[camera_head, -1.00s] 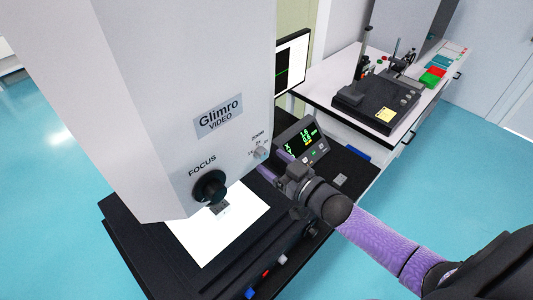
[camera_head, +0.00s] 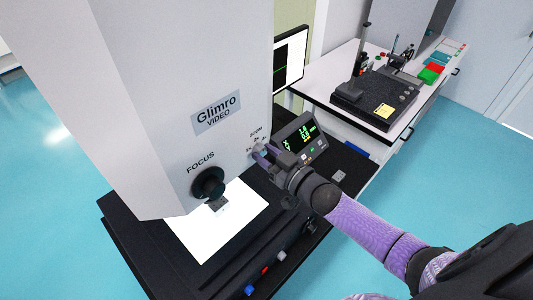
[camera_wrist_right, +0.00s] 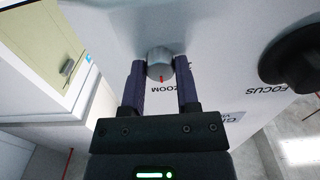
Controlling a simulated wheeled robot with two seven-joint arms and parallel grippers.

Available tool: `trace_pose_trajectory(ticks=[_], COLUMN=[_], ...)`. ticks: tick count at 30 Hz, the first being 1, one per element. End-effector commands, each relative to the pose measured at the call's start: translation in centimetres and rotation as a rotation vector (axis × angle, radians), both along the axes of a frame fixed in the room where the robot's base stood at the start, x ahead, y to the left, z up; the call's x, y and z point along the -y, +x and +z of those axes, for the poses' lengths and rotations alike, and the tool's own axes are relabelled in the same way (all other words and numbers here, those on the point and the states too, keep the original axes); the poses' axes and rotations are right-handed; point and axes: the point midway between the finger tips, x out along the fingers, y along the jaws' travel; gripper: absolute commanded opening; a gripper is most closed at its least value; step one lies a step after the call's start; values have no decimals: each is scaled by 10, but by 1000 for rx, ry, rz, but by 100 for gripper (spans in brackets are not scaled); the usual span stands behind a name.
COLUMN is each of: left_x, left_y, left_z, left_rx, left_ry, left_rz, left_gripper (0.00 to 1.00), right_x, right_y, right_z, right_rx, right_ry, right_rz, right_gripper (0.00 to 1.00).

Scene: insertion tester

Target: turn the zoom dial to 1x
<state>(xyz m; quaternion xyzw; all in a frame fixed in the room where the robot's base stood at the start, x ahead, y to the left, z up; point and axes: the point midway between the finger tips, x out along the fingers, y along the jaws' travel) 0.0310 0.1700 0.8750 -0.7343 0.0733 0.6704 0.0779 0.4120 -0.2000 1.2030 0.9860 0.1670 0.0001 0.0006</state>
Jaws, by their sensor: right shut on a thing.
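The zoom dial (camera_wrist_right: 160,62) is a small grey knob with a red mark, on the front of the white Glimro video machine (camera_head: 190,80). In the right wrist view its red mark points down toward the ZOOM label, which appears upside down. My right gripper (camera_head: 260,154) is at the dial, with its two purple fingers on either side of it and shut on it. In the head view the fingers mostly cover the dial, and the small scale numbers around it are hard to read. My left gripper is not in view.
The black focus knob (camera_head: 208,184) sits lower left of the dial. A readout box (camera_head: 299,137) with green digits stands just right of my gripper. Below are the lit white stage (camera_head: 215,225) and black base. A monitor (camera_head: 289,62) stands behind.

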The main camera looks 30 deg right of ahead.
Motion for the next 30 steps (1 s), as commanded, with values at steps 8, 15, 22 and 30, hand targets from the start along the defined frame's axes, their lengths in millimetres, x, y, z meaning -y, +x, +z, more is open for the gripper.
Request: trace_pose_trajectory(ticks=[8, 15, 22, 30], left_x=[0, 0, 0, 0], left_y=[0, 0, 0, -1], left_z=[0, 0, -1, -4], left_rx=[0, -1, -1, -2], left_ry=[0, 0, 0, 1], left_rz=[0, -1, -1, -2], left_gripper=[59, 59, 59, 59], right_x=[0, 0, 1, 1], right_y=[0, 0, 0, 0], right_z=[0, 0, 0, 0], right_rx=[24, 84, 156, 237], right_ry=[-69, -241, -448, -680], right_rz=[0, 0, -1, -1], right_gripper=[0, 0, 0, 0])
